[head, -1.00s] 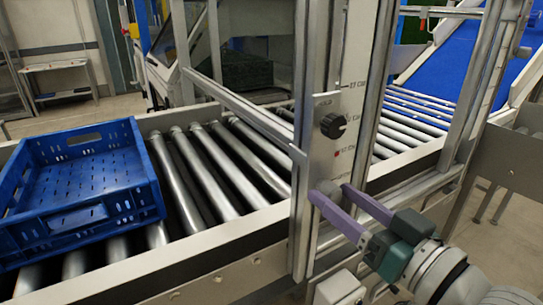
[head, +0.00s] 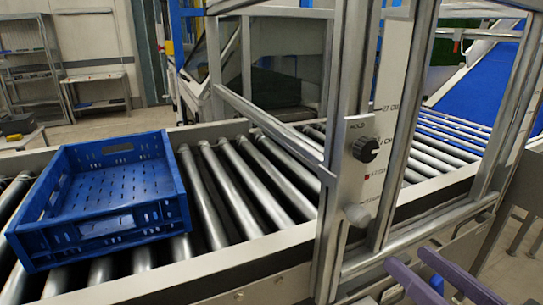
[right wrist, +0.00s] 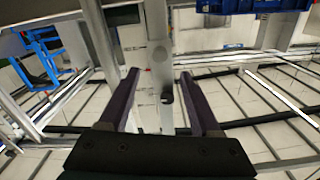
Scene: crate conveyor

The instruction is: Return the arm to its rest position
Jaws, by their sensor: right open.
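My right gripper (head: 436,277) is at the lower right of the head view, where only its purple fingers show. It is open, with nothing between the fingers. In the right wrist view the two dark purple fingers (right wrist: 162,100) stand wide apart, with a pale upright panel beyond them. The gripper is in front of and below the conveyor frame post, apart from the black knob (head: 365,149) and the grey button (head: 357,215). My left gripper is not in view.
A blue crate (head: 180,203) sits on the metal rollers (head: 262,185) at the left. The control panel (head: 350,185) and metal posts (head: 492,140) stand just beyond my right gripper. A blue belt (head: 484,85) slopes up at the right. Shelves (head: 30,75) stand at the back left.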

